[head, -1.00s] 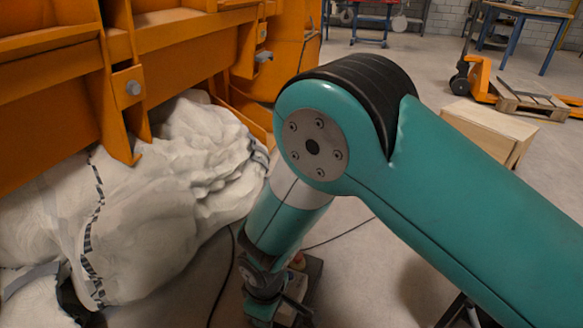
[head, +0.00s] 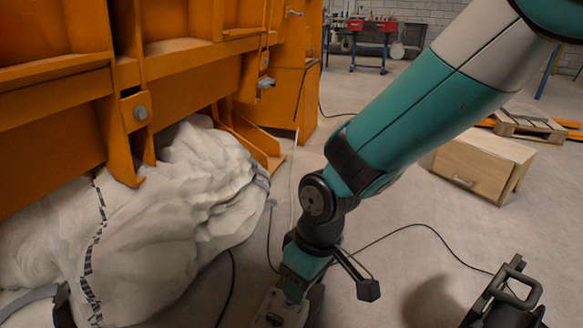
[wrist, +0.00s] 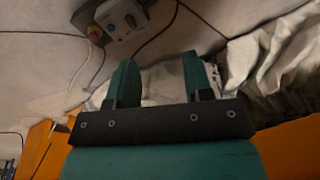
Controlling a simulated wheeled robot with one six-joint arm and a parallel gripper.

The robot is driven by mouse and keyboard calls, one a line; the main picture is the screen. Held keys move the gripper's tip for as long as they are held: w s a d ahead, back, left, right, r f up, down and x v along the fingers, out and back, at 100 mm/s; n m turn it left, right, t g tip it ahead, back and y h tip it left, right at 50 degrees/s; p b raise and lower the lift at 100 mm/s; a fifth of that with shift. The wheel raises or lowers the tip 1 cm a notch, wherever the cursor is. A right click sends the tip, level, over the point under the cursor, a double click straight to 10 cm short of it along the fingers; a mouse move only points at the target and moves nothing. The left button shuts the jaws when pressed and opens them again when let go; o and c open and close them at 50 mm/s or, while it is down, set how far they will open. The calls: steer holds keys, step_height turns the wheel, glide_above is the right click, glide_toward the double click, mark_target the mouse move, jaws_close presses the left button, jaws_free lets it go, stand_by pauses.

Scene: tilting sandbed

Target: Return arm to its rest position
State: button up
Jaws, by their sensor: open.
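My arm crosses the head view from the top right corner down to the bottom middle. Its forearm slants down and left to the wrist, in front of the floor and beside the white bag. My gripper (wrist: 160,80) shows in the wrist view with its two teal fingers well apart and nothing between them. White crumpled material lies beyond the fingertips. In the head view the fingertips cannot be made out clearly at the lower middle.
A large orange steel structure (head: 60,90) fills the left, with a bulging white bag (head: 160,220) under it. A wooden box (head: 480,165) and a pallet (head: 528,122) stand at right. A grey-white box (wrist: 125,17) shows in the wrist view. Cables cross the floor.

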steer(key=s+d+r+m+y, duration=0.1)
steer(key=s+d+r+m, duration=0.1)
steer(key=s+d+r, duration=0.5)
steer(key=s+d+r+m+y, duration=0.1)
steer(key=s+d+r, duration=0.45)
steer(key=r, duration=0.35)
step_height(320, 180, up, 36)
steer(key=p, duration=3.6)
steer(key=shift+w+d+r+t, duration=0.15)
steer(key=shift+w+r+t, duration=0.1)
steer(key=shift+t, duration=0.05)
steer(key=shift+c, duration=0.4)
